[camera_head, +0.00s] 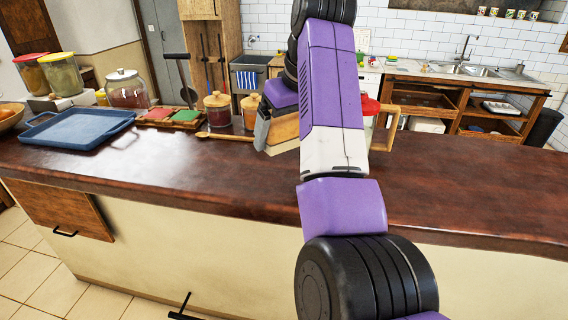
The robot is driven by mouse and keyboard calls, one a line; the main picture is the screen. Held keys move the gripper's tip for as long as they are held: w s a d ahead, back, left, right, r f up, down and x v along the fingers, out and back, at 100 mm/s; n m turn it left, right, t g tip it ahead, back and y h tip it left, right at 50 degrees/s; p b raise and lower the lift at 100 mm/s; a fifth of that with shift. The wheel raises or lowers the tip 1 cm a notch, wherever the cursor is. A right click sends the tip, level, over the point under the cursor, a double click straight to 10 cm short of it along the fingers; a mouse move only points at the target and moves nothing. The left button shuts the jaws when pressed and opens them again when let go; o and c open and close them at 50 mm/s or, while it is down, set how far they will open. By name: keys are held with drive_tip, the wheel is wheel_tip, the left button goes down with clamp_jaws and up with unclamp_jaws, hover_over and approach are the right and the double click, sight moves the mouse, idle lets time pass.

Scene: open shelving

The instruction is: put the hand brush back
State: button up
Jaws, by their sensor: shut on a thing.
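My gripper (266,110) is over the dark wooden counter (450,190), mostly hidden behind my purple arm. Its fingertips are not clear. A tan, wooden-looking piece (284,132) with a grey edge shows just below my purple wrist. It appears to be part of the hand brush, with my gripper shut on it. The rest of it is hidden by my arm, and I cannot tell whether it touches the counter.
A red-lidded jar (369,108) and a wooden handle (393,127) stand right of my arm. The counter's right side is clear.

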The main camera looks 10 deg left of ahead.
sight(290, 147)
drive_tip(key=shift+f+p, duration=0.85)
drive_tip(key=shift+f, duration=3.45)
drive_tip(key=o, duration=1.3)
drive_tip(key=shift+f, duration=0.1)
drive_tip(key=v, duration=0.8)
drive_tip(key=shift+w+a+r, duration=0.1)
drive_tip(key=shift+a+r, duration=0.05)
drive_tip(key=shift+r, duration=0.55)
drive_tip(key=shift+s+v, duration=0.2)
drive_tip(key=shift+v, duration=1.35)
drive_tip(key=shift+f, duration=0.2)
